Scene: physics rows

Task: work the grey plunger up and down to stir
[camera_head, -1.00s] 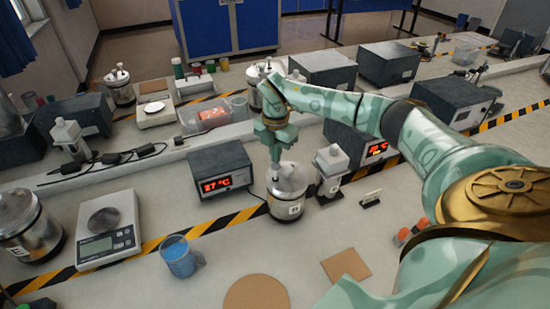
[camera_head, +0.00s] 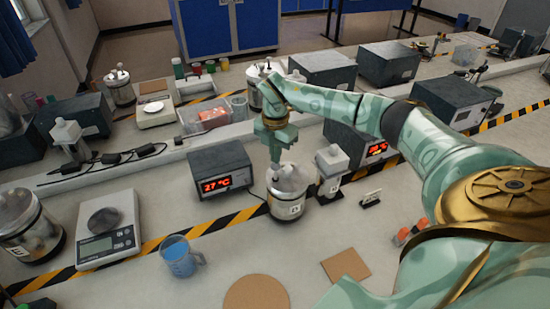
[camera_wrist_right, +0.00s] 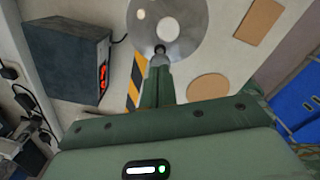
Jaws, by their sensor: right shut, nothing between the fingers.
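The steel stirring vessel (camera_head: 284,205) stands upright on the bench, right of the temperature box, with a pale label on its front. Its round lid (camera_wrist_right: 190,12) shows at the top of the right wrist view. My right gripper (camera_head: 275,160) points down just above the left part of this lid. Its fingers are shut, with nothing between them. A small dark tip (camera_wrist_right: 159,49), probably the plunger's top, shows right at the fingertips in the right wrist view. I cannot tell whether they touch it. The rest of the plunger is hidden. My left gripper is out of view.
The temperature box (camera_head: 222,169) reading 27 °C stands close left of the vessel. A white-topped bottle (camera_head: 331,165) stands close right. A blue beaker (camera_head: 180,258), a scale (camera_head: 107,232) and cork mats (camera_head: 256,294) are nearer. The bench between beaker and vessel is clear.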

